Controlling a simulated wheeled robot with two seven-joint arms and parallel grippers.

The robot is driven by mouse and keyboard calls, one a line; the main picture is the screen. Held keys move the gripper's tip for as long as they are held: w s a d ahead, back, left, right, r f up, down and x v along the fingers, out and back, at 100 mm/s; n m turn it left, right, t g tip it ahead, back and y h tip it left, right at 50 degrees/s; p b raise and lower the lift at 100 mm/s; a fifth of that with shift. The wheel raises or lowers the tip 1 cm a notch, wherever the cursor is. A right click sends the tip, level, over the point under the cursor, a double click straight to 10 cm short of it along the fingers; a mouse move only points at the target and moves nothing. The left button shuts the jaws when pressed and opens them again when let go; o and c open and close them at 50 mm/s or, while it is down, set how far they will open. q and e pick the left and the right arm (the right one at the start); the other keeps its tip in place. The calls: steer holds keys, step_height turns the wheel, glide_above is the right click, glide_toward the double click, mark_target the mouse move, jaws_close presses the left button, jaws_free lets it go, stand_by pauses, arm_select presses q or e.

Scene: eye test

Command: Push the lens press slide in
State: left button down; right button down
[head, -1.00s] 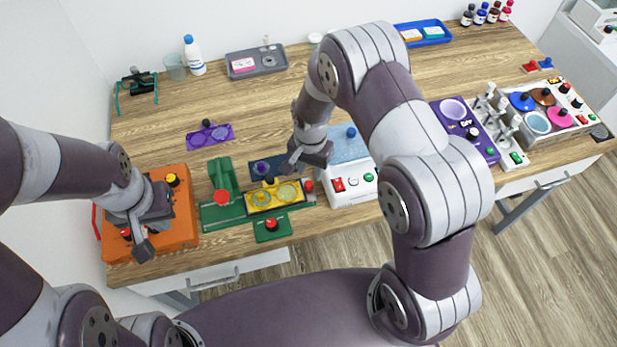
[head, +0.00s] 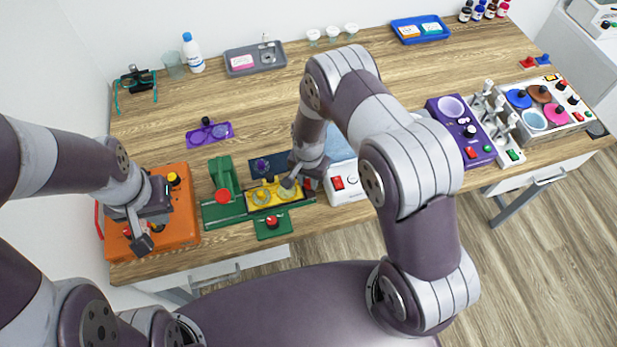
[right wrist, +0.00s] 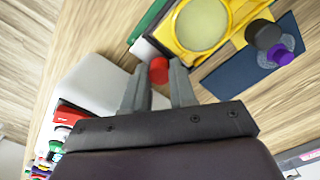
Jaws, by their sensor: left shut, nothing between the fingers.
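The green lens press (head: 224,185) stands near the front edge of the table. Its yellow slide (head: 262,199) with round lens seats lies to the right of the green upright and also shows in the right wrist view (right wrist: 228,28). A red knob (right wrist: 159,70) at the slide's right end appears between my right fingertips (right wrist: 160,75). Those fingers are apart; whether they touch the knob is unclear. In the head view my right gripper (head: 289,184) covers part of the slide's right end. My left gripper (head: 141,242) is shut and empty over the orange device.
The orange device (head: 180,225) is left of the press. A dark blue plate (head: 252,166) lies behind the slide, and a white machine (head: 350,193) stands close on the right. A small green box with a red knob (head: 271,226) sits in front. Bare wood lies behind.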

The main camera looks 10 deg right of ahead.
mark_target(278, 192)
steer(key=a+b, duration=0.2)
steer(key=a, duration=0.6)
steer(key=shift+a, duration=0.4)
steer(key=shift+d, duration=0.1)
steer(key=shift+r, duration=0.1)
steer(key=c, duration=1.2)
jaws_free()
steer(key=shift+s+a, duration=0.15)
steer(key=shift+a, duration=0.1)
steer(key=shift+r+b, duration=0.4)
steer(key=shift+r, duration=0.05)
step_height(278, 192, up, 12)
steer(key=b, duration=0.2)
steer(key=shift+b, duration=0.4)
steer(key=shift+f, duration=0.1)
